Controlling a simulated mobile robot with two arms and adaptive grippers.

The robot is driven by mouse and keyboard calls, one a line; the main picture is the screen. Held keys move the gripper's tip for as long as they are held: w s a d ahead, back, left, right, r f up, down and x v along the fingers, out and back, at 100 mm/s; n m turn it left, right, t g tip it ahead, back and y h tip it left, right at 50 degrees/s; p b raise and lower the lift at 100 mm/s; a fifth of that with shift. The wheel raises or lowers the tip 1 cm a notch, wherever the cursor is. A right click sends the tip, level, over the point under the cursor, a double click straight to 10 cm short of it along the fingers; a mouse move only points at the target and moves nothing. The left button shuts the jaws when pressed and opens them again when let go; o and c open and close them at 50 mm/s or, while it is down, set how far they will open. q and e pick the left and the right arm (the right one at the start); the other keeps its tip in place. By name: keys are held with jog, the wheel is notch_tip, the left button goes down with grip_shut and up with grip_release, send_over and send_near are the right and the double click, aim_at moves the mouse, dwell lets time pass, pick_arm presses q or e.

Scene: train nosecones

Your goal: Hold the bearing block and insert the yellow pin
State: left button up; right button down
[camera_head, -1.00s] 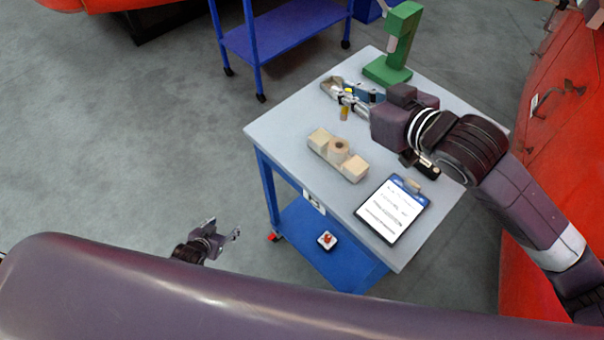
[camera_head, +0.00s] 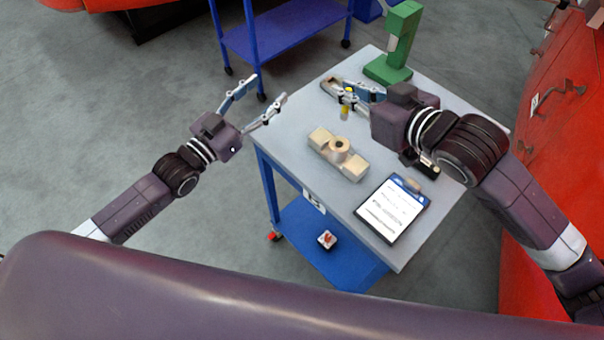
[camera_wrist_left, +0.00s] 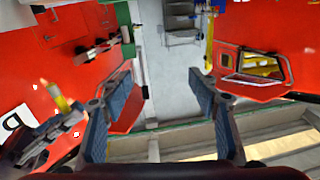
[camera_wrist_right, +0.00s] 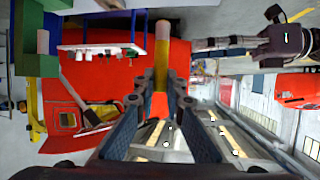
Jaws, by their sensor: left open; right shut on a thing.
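The pale bearing block (camera_head: 325,141) with a round, holed boss in its middle sits on the grey table top (camera_head: 290,128), with no gripper touching it. My right gripper (camera_head: 346,99) is shut on the yellow pin (camera_head: 344,115), which it holds above the table, behind the block. The pin (camera_wrist_right: 161,60) stands between the fingertips in the right wrist view. My left gripper (camera_head: 267,92) is open and empty, its fingers wide apart, left of the table and block. In the left wrist view nothing is between its fingers; the pin (camera_wrist_left: 59,98) shows at the left.
A clipboard (camera_head: 391,208) lies at the table's near right and a green stand (camera_head: 388,70) rises at its back. A small red and white item (camera_head: 327,239) is on the blue lower shelf (camera_head: 305,232). A blue cart (camera_head: 285,28) stands behind; red shells (camera_head: 560,130) are at the right.

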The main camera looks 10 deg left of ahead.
pick_arm(q)
jog(key=s+d+r+h, duration=0.2)
jog(key=s+d, duration=0.2)
jog(key=g, duration=0.2)
send_near(331, 153)
jog(key=shift+m+y, duration=0.3)
jog(key=shift+m, duration=0.1)
jog(key=x, duration=1.3)
jog(key=shift+s+r, duration=0.15)
jog(key=shift+r, duration=0.1)
grip_shut()
